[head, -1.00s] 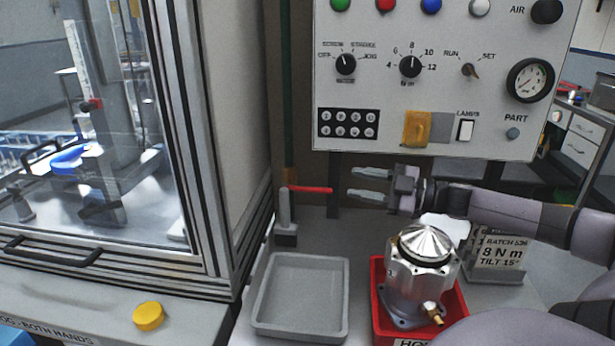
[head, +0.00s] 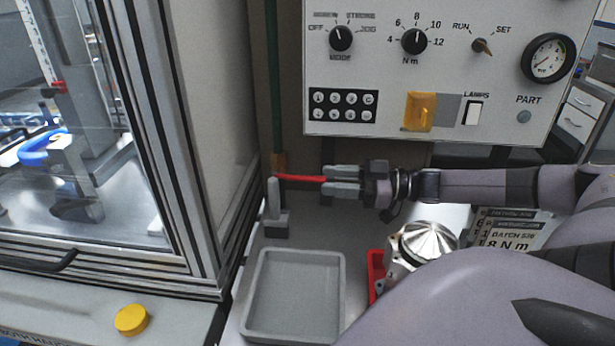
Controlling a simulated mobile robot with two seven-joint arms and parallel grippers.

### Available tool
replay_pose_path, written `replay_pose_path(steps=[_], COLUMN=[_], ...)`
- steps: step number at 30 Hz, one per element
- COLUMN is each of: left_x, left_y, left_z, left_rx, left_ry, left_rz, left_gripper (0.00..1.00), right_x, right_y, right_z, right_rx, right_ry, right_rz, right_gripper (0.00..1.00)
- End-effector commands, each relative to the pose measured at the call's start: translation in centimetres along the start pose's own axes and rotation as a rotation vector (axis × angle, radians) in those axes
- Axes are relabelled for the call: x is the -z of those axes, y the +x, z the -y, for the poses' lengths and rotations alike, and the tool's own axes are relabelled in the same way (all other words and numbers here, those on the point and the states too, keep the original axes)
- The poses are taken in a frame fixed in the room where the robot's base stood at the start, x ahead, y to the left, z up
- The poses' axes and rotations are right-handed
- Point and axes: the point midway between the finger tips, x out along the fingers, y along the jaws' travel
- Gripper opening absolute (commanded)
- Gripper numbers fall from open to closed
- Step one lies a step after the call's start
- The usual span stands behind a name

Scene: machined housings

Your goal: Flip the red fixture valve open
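The red fixture valve handle (head: 299,178) is a thin red lever. My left gripper is not in view.
A grey tray (head: 253,300) lies empty below the valve. A silver housing (head: 424,243) in a red holder (head: 375,272) is partly hidden by my arm. The control panel (head: 380,70) hangs above; the glass-fronted cabinet (head: 180,130) stands left. A yellow button (head: 131,320) sits front left.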

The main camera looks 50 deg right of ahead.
Motion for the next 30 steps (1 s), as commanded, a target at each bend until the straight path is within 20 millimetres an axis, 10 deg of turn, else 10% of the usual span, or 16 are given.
replay_pose_path(steps=[30], left_x=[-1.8], left_y=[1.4], left_z=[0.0], left_rx=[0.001], left_ry=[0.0], left_rz=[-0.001], left_gripper=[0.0], right_x=[-0.1], right_y=[5.5], right_z=[-0.1], right_rx=[-0.001], right_ry=[-0.005], right_rz=[0.002], right_gripper=[0.39])
